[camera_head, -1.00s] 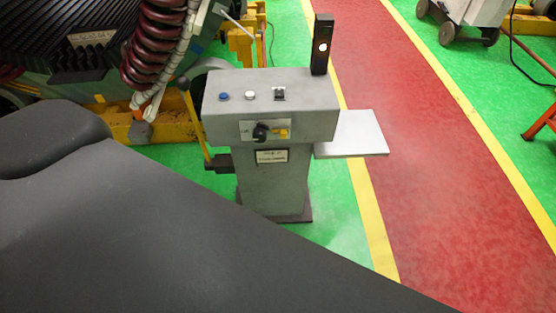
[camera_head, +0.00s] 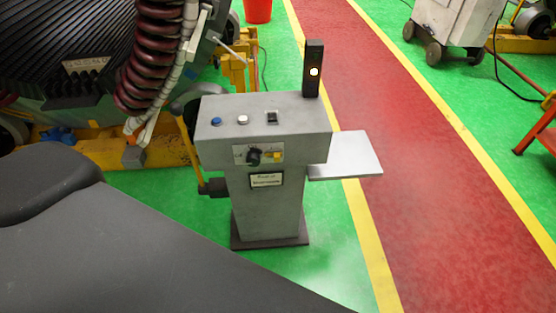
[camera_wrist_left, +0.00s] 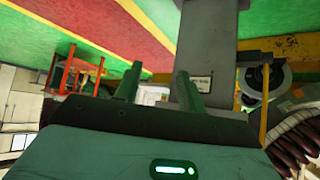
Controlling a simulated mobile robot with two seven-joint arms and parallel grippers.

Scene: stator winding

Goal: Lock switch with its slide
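A grey control pedestal (camera_head: 270,210) stands upright on the green floor in the head view. Its front plate carries a black rotary switch (camera_head: 254,157) with a small yellow slide (camera_head: 277,156) just to its right. The slide looks apart from the switch knob, but they are too small to tell exactly. In the left wrist view my left gripper (camera_wrist_left: 156,84) has its two fingers spread with nothing between them. The pedestal column (camera_wrist_left: 208,55) and its label show beyond the fingers. Neither gripper shows in the head view.
The pedestal top has a blue button (camera_head: 216,121), a white button (camera_head: 243,119), a black switch (camera_head: 272,118) and a black post (camera_head: 314,68). A grey side shelf (camera_head: 345,155) juts right. The stator machine (camera_head: 60,60) stands left; the red walkway (camera_head: 400,180) is clear.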

